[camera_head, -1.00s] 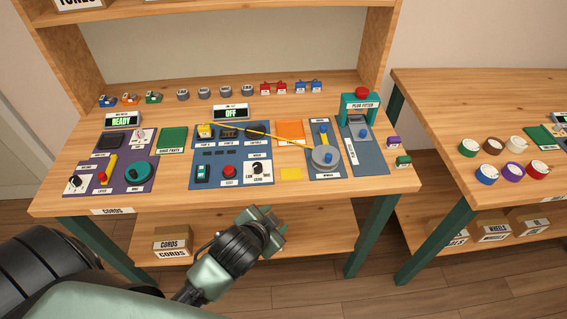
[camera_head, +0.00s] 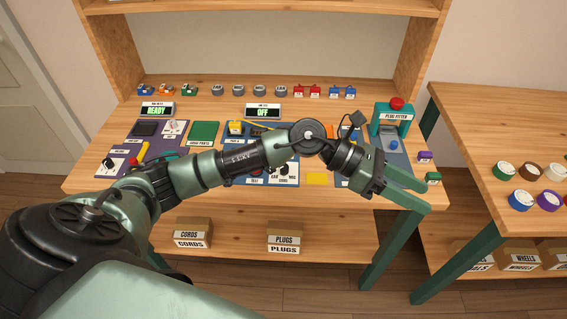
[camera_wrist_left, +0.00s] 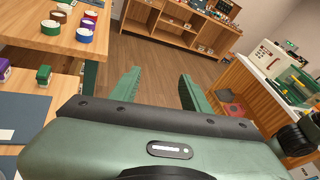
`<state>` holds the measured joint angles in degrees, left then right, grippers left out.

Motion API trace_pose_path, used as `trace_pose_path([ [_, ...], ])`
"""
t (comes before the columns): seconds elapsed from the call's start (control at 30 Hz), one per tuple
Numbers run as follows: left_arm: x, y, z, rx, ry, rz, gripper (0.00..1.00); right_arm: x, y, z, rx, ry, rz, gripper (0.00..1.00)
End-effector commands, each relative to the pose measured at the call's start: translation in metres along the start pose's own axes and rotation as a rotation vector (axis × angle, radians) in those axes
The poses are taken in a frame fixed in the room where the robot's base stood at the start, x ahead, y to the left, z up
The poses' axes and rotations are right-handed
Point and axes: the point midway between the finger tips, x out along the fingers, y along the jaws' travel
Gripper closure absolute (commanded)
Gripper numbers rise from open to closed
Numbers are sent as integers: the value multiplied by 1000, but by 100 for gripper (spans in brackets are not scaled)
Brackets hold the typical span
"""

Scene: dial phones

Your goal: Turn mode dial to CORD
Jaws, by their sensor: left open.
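On the blue panel (camera_head: 293,183) a small white dial plate with a black knob (camera_head: 285,171) shows just below my left forearm, which partly hides it. Its lettering is too small to read surely. Another black knob on a white plate (camera_head: 108,163) sits on the purple panel at left. My left gripper (camera_head: 417,196) is open and empty, off to the right of the blue panel near the bench's front right corner. In the left wrist view its two fingers (camera_wrist_left: 160,75) are apart with only floor between them. My right gripper is not in view.
Displays read READY (camera_head: 157,110) and OFF (camera_head: 263,111). The teal plug fitter (camera_head: 392,118) stands at the bench's right, with small purple (camera_head: 425,157) and green (camera_head: 433,177) blocks nearby. A second table (camera_head: 490,125) with several spools stands further right.

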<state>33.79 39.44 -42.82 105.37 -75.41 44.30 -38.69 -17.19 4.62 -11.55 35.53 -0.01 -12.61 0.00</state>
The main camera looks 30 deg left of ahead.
Motion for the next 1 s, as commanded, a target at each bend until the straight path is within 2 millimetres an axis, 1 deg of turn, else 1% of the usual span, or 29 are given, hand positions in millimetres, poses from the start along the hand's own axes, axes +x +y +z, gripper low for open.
trace_pose_path([
  [0.03,-15,16,-21,104,153,10,53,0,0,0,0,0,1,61],
  [0.07,-26,25,-35,160,250,13,53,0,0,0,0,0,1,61],
  [0.1,-44,39,-53,226,382,17,53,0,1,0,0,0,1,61],
  [0.13,-61,50,-66,268,482,21,53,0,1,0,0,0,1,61],
  [0.17,-80,60,-77,304,578,27,53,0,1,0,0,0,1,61],
  [0.2,-106,74,-89,340,702,34,53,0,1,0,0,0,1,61],
  [0.27,-148,92,-101,374,873,46,53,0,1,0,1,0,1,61],
  [0.3,-176,101,-107,383,973,54,53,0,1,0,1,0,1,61],
  [0.4,-233,115,-112,381,1166,66,53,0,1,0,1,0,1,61],
  [0.5,-268,120,-113,365,1277,71,53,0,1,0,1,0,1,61],
  [0.57,-278,121,-114,357,1310,71,53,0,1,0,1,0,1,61],
  [0.63,-281,122,-118,353,1324,70,53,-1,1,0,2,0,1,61],
  [0.77,-277,125,-133,351,1325,67,53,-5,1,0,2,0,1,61],
  [1.0,-266,134,-168,353,1321,67,53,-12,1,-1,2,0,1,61],
])
